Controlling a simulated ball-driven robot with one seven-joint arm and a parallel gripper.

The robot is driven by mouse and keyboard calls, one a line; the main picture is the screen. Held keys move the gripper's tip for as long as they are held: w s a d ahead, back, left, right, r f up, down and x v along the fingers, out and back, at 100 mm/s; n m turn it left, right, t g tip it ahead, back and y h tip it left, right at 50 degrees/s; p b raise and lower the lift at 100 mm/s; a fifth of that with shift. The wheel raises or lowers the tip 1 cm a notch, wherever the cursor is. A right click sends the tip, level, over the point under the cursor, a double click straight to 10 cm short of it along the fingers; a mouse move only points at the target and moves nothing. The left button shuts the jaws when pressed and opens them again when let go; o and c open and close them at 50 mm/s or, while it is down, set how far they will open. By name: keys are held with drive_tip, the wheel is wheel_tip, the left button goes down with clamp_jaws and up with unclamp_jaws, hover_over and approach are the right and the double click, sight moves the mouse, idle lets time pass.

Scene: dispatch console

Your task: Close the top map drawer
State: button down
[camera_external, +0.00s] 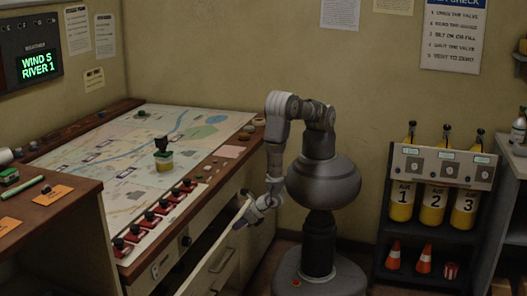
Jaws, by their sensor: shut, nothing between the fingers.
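The top map drawer (211,268) is pulled out from the front of the map console, and its pale front panel stands apart from the cabinet. A dark gap shows between the panel and the console. My gripper (238,225) is shut and empty. It is at the upper far end of the drawer front, close to the panel's edge. I cannot tell whether it touches the panel. The drawer's lower near part runs out of the picture at the bottom.
The map table (125,150) carries a yellow-green block with a dark top (163,155). Several red-based switches (160,207) line its front edge. A rack with yellow cylinders (436,190) stands at the right, with orange cones (424,260) below. Floor between my base and the rack is narrow.

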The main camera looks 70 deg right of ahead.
sight(229, 226)
drive_tip(key=shift+w+b, duration=0.35)
drive_tip(key=shift+w, duration=1.85)
drive_tip(key=shift+s, duration=0.1)
